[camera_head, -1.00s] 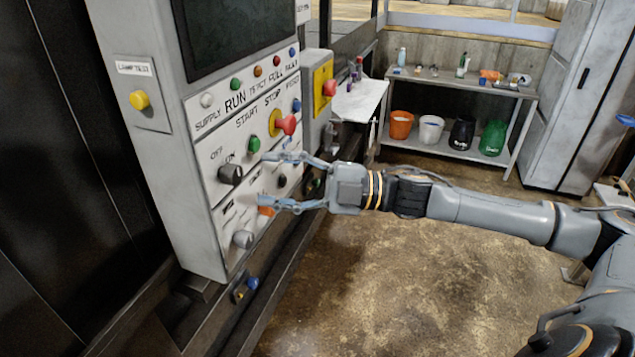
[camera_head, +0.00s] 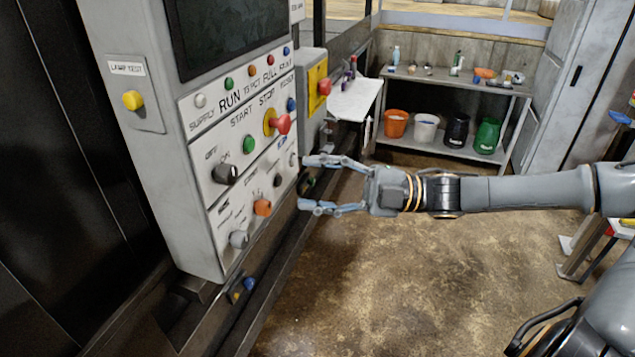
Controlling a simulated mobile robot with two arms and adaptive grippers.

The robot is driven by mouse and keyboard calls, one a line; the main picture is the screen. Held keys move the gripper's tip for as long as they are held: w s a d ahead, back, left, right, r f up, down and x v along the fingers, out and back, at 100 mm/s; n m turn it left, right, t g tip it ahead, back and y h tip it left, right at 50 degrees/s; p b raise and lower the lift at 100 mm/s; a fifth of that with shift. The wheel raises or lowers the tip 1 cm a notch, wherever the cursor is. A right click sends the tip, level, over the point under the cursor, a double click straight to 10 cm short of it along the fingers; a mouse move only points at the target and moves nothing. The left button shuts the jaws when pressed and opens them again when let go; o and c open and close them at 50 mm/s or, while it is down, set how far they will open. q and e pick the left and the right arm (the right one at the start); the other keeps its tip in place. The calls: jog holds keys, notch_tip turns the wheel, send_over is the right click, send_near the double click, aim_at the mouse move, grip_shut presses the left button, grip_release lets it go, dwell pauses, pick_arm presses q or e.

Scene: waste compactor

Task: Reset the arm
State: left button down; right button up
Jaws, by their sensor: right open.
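My right gripper (camera_head: 304,183) is open and empty, its two fingers pointing left at the control panel (camera_head: 190,200). Its fingertips are just right of the panel's edge in the picture; they seem apart from the panel. My right arm reaches in from the right. My left gripper is not in view.
A yellow box with a red button (camera_head: 324,87) stands beside the panel. A shelf table (camera_head: 455,83) with several buckets below is at the back, next to a tall grey cabinet (camera_head: 575,90). The brown floor (camera_head: 400,280) is open in the middle.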

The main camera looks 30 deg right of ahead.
dwell(0.3)
